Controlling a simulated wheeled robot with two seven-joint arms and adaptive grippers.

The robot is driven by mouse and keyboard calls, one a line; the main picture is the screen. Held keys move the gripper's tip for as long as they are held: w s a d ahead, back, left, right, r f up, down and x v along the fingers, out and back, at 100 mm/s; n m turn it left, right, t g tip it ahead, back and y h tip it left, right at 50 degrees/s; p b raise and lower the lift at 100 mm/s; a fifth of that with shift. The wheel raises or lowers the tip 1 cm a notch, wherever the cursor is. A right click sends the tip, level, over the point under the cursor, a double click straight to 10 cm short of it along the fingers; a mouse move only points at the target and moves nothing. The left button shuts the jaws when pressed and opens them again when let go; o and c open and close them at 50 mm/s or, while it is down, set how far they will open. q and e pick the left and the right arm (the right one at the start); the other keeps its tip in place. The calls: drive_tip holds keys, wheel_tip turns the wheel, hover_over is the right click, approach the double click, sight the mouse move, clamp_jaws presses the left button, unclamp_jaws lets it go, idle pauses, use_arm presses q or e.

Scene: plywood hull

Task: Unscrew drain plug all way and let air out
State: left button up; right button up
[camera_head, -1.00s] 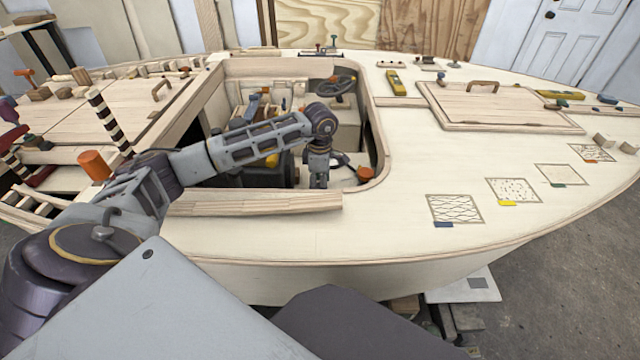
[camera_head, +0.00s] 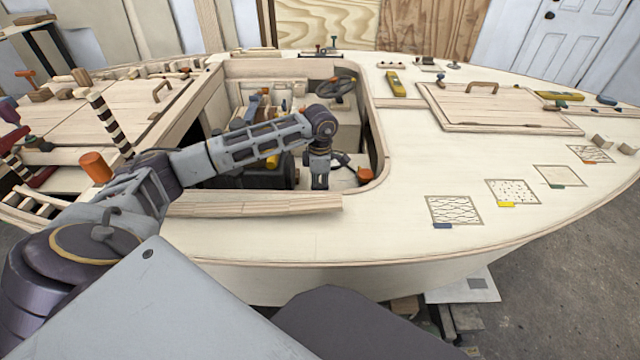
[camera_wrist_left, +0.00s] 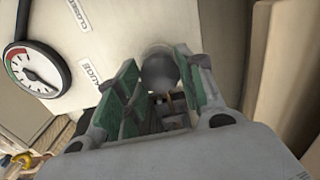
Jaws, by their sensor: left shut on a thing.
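My left gripper (camera_head: 320,182) reaches down into the open cockpit of the plywood hull. In the left wrist view, its green-padded fingers (camera_wrist_left: 157,98) are shut on a dark, round-headed drain plug (camera_wrist_left: 159,70). The plug head shows between the fingertips, against a pale panel (camera_wrist_left: 125,30). The panel carries a "CLOSED" label (camera_wrist_left: 80,14) and a second label (camera_wrist_left: 103,72) closer to the fingers. A round dial gauge (camera_wrist_left: 36,70) with a red and green band sits at the left. The plug's threads are hidden. In the head view the gripper hides the plug. My right gripper is not in view.
The cockpit's wooden rim (camera_head: 255,203) runs close around my left arm. An orange-topped thing (camera_head: 365,174) stands just right of the gripper, and a steering wheel (camera_head: 336,86) is behind it. A dark box (camera_head: 262,178) lies left of it.

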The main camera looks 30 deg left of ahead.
sight(320, 187)
use_arm(q)
drive_tip(key=o, duration=1)
drive_tip(key=shift+r, duration=6)
drive_tip(key=shift+r, duration=0.1)
